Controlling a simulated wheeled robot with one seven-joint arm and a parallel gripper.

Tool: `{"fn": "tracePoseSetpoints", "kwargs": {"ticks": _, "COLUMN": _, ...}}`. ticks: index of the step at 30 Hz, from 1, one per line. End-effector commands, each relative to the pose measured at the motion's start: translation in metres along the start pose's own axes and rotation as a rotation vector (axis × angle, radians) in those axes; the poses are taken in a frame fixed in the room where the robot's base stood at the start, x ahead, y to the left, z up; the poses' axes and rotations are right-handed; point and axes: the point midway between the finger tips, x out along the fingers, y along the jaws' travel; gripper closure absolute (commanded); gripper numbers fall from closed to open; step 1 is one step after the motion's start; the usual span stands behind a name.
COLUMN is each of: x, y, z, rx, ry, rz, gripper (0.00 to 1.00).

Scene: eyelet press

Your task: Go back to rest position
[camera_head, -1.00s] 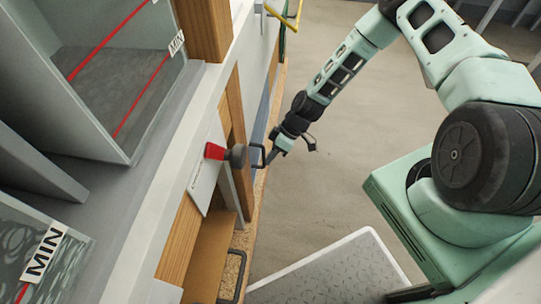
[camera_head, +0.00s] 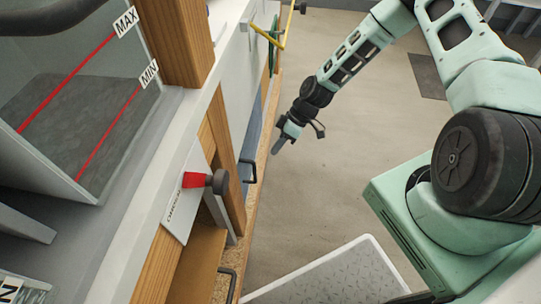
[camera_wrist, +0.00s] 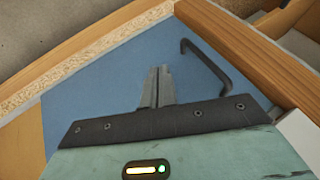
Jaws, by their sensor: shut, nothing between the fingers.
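My gripper (camera_head: 276,146) is shut and empty in the head view. It hangs at the end of my raised arm, over the floor just right of the cabinet front, apart from the red-collared knob. In the wrist view my gripper (camera_wrist: 158,72) shows its fingers together in front of a blue panel (camera_wrist: 100,85). Nothing is between the fingers.
A red and dark grey knob (camera_head: 205,181) sticks out from a white plate on the cabinet. Black handles (camera_head: 248,172) project from the front; one also shows in the wrist view (camera_wrist: 208,62). A yellow bar (camera_head: 268,37) juts out above.

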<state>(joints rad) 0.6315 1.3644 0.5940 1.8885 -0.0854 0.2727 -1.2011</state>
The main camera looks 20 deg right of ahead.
Motion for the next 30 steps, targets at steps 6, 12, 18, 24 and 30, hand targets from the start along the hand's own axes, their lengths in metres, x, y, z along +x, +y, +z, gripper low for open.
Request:
{"fn": "tracePoseSetpoints", "kwargs": {"ticks": 6, "x": -0.026, "y": 0.0, "z": 0.0, "rx": 0.001, "ry": 0.0, "rz": 0.002, "gripper": 1.0}}
{"fn": "tracePoseSetpoints", "kwargs": {"ticks": 12, "x": -0.03, "y": 0.0, "z": 0.0, "rx": 0.001, "ry": 0.0, "rz": 0.0, "gripper": 1.0}}
{"fn": "tracePoseSetpoints", "kwargs": {"ticks": 18, "x": -0.04, "y": -0.003, "z": 0.0, "rx": 0.013, "ry": -0.037, "rz": 0.017, "gripper": 1.0}}
{"fn": "tracePoseSetpoints", "kwargs": {"ticks": 24, "x": -0.087, "y": -0.022, "z": -0.001, "rx": 0.103, "ry": -0.181, "rz": 0.112, "gripper": 1.0}}
{"fn": "tracePoseSetpoints", "kwargs": {"ticks": 30, "x": -0.148, "y": -0.05, "z": -0.006, "rx": 0.249, "ry": -0.283, "rz": 0.275, "gripper": 1.0}}
